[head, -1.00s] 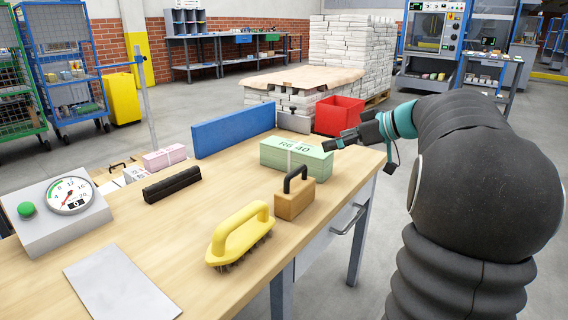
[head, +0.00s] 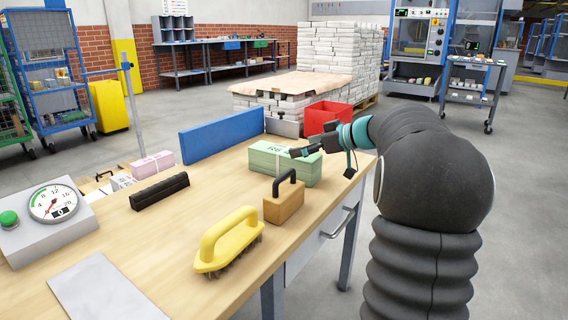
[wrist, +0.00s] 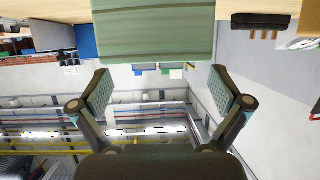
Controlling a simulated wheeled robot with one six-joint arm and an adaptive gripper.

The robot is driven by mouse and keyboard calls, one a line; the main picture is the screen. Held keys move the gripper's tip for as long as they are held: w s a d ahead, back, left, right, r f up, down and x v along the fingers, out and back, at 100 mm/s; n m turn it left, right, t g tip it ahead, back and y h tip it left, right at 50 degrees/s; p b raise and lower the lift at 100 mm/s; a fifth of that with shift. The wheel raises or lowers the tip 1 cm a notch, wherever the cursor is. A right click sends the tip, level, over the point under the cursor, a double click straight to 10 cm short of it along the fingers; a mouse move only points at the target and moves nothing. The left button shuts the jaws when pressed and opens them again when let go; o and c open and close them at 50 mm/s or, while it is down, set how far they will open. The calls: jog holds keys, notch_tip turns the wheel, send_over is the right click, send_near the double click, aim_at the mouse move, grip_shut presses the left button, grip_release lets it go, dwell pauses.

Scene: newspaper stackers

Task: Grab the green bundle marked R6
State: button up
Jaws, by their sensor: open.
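The green bundle (head: 284,172) marked R6 lies on the wooden workbench (head: 140,240), near its right edge, behind a wooden block with a black handle (head: 284,200). My gripper (head: 303,150) is at the bundle's upper right end and hides part of its label. In the wrist view, which looks upside down, the green bundle (wrist: 153,30) fills the top middle. There my gripper (wrist: 163,90) is open and empty, its two pads spread on either side of the bundle's width. The bundle appears just beyond the fingertips, not between them.
A yellow brush (head: 228,240), a black bar (head: 159,191), a pink bundle (head: 153,164) and a dial box (head: 45,220) are on the left and front.

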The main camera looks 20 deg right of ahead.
aim_at(282, 150)
jog(key=x, duration=0.4)
jog(key=shift+w+a+f, duration=0.2)
jog(key=shift+w+f, duration=0.05)
jog(key=c, duration=1.5)
jog(key=shift+r, duration=0.15)
jog(key=c, duration=0.4)
jog(key=shift+r, duration=0.1)
